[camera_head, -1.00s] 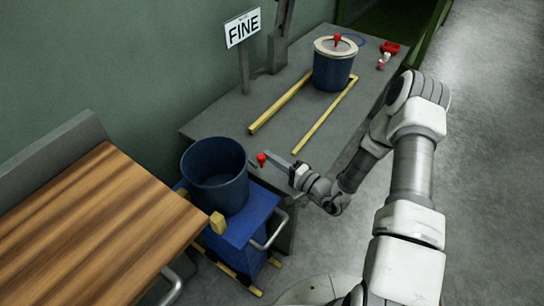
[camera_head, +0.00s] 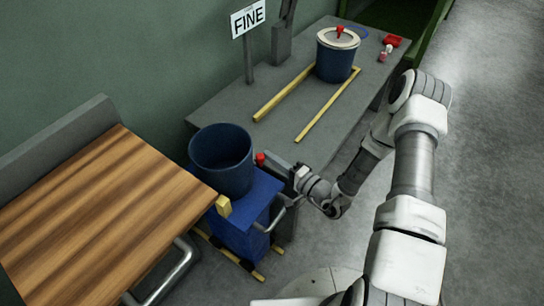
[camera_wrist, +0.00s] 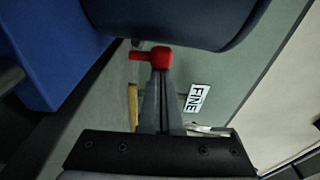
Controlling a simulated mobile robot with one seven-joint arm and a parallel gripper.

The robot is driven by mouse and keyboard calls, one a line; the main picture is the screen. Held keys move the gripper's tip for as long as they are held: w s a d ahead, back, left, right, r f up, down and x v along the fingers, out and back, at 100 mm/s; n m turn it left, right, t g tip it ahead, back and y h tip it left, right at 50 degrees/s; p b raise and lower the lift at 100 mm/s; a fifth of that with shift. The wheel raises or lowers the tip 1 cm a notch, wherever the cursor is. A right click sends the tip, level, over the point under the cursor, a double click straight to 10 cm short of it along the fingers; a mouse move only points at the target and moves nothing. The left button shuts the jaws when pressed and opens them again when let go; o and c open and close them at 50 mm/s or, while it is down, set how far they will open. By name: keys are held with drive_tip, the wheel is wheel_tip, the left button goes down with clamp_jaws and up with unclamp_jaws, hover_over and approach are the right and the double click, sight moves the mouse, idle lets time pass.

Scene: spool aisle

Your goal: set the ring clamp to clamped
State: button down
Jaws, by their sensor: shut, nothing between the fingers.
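A blue drum with a pale lid (camera_head: 323,38) stands at the far end of the grey bench. A small red piece (camera_head: 340,30) sits on that lid; it may be the ring clamp, but it is too small to read its setting. My gripper (camera_head: 268,161) is shut and empty, at the bench's near end, far from the lidded drum. A red piece (camera_wrist: 160,58) shows at its fingertips in the wrist view, in front of a dark blue rounded body (camera_wrist: 190,20). I cannot tell whether they touch.
An open blue bucket (camera_head: 222,165) stands on a blue cart (camera_head: 240,225) just left of my gripper. Yellow rails (camera_head: 328,105) lie on the grey bench (camera_head: 210,112). A FINE sign (camera_head: 248,18) stands behind. A wooden table (camera_head: 90,220) fills the left; floor is open at right.

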drive_tip(key=shift+s+a+f, duration=0.15)
drive_tip(key=shift+s+a, duration=0.35)
drive_tip(key=shift+s, duration=0.05)
drive_tip(key=w+d+b, duration=0.1)
drive_tip(key=w+d, duration=0.2)
drive_tip(key=d, duration=0.1)
drive_tip(key=shift+w, duration=0.2)
drive_tip(key=s+d+p, duration=0.2)
drive_tip(key=s+d, duration=0.1)
drive_tip(key=s, duration=0.6)
drive_tip(key=shift+s+d, duration=0.2)
drive_tip(key=shift+r, duration=0.2)
